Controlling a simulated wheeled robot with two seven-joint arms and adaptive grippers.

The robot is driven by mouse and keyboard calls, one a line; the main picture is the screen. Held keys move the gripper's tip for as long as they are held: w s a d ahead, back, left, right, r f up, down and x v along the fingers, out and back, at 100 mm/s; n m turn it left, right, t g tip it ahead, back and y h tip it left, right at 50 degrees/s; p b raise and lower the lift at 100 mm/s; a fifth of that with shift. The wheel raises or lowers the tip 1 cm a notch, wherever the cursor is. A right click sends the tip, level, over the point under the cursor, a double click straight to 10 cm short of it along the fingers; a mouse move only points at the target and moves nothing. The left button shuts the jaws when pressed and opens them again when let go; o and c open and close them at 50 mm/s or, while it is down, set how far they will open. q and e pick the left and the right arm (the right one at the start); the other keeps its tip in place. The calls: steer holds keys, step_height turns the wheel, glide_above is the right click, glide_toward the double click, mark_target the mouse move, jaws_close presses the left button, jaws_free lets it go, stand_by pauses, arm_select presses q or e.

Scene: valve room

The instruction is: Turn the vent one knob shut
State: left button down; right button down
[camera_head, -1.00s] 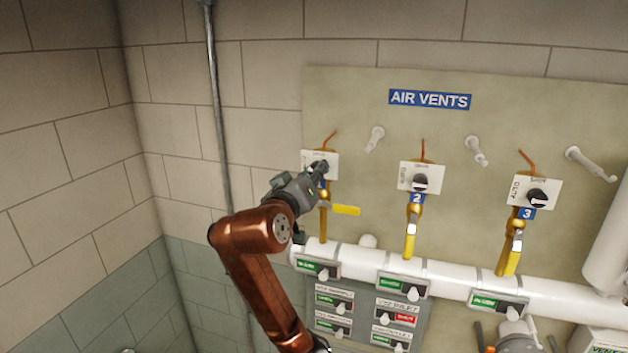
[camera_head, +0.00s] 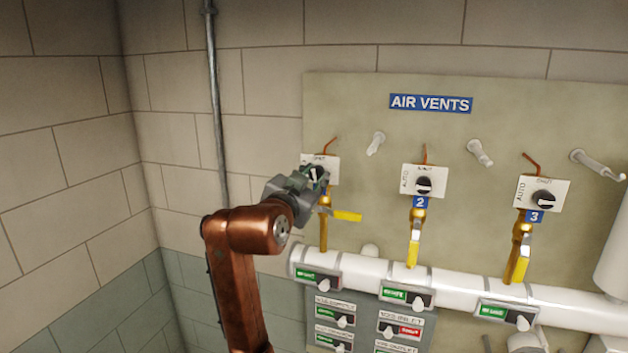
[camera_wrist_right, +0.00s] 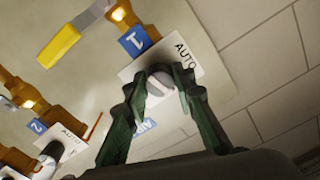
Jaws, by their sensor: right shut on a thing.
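The vent one knob (camera_head: 319,173) is a dark round selector with a light pointer on a white plate (camera_head: 332,162) at the left of the AIR VENTS board. My right gripper (camera_head: 314,179) reaches it from the lower left and hides part of the plate. In the right wrist view the knob (camera_wrist_right: 160,84) sits between the two dark green fingers (camera_wrist_right: 158,92), which are shut on it. The plate there (camera_wrist_right: 185,55) reads AUTO, above a blue "1" tag (camera_wrist_right: 133,41). My left gripper is not in view.
Knobs two (camera_head: 424,185) and three (camera_head: 543,200) stand to the right. A yellow-handled valve (camera_head: 347,216) is just below vent one. A white pipe (camera_head: 450,298) with labelled tags crosses below. A grey conduit (camera_head: 218,110) runs up the wall at left.

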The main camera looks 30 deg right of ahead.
steer(key=shift+m, duration=1.1)
steer(key=c, duration=1.6)
jaws_free()
steer(key=v, duration=1.2)
